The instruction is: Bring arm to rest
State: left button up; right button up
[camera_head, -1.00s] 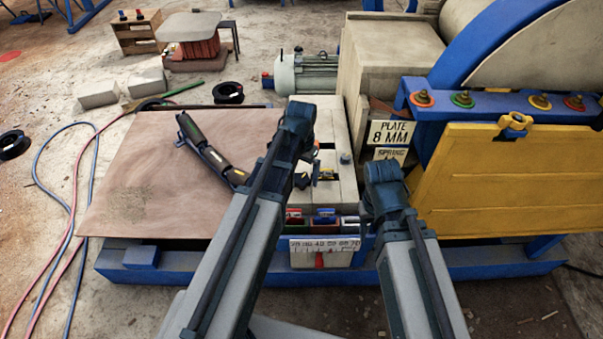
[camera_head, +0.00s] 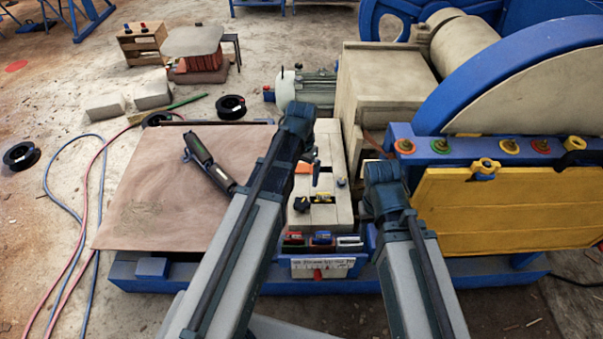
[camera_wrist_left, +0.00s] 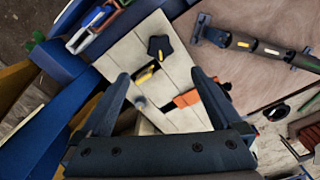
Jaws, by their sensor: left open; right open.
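My left arm rises from the bottom middle, and its dark wrist (camera_head: 297,120) hangs over the light block (camera_head: 335,215) on the machine. In the left wrist view my left gripper (camera_wrist_left: 158,76) is open, with nothing between its fingers. A black knob (camera_wrist_left: 160,48) and an orange piece (camera_wrist_left: 186,98) lie on the block beyond the fingers. My right arm's dark end joint (camera_head: 384,185) stands to the right of the block, before the machine body. The right gripper's fingers are hidden in the head view.
A black cylindrical tool (camera_head: 212,165) lies on the brown sheet (camera_head: 150,200) at left. The yellow panel (camera_head: 510,212) and blue beam (camera_head: 480,150) stand close right of my right arm. Hoses (camera_head: 85,190) and cable spools (camera_head: 231,106) lie on the floor.

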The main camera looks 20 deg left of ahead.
pick_arm(q)
jog(key=s+d+m+y, duration=0.1)
jog(key=s+d, duration=1)
jog(key=s, duration=0.3)
jog(key=shift+s, duration=0.15)
dwell(0.4)
